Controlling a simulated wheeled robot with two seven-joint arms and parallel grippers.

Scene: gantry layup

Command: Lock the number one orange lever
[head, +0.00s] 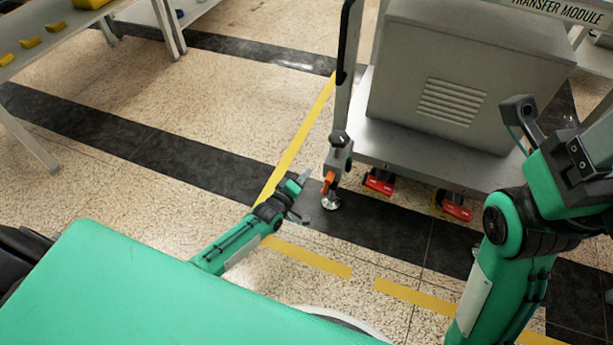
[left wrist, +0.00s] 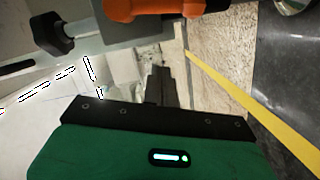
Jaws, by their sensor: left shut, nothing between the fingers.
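The orange lever (head: 328,182) sits low on the grey upright post at the left corner of the transfer module, just above a round metal foot (head: 331,202). In the left wrist view the orange lever (left wrist: 145,7) is large at the top edge and partly cut off. The dark fingers (left wrist: 160,85) are below it in that picture, close together. My right arm shows at the right, but I do not make out its gripper.
The grey transfer module (head: 455,85) stands on a low platform. Red pedals or brakes (head: 379,182) (head: 453,206) show beneath it. Yellow floor tape (head: 300,140) runs beside the post. A table with yellow parts (head: 30,42) stands at far left. The floor left of the post is clear.

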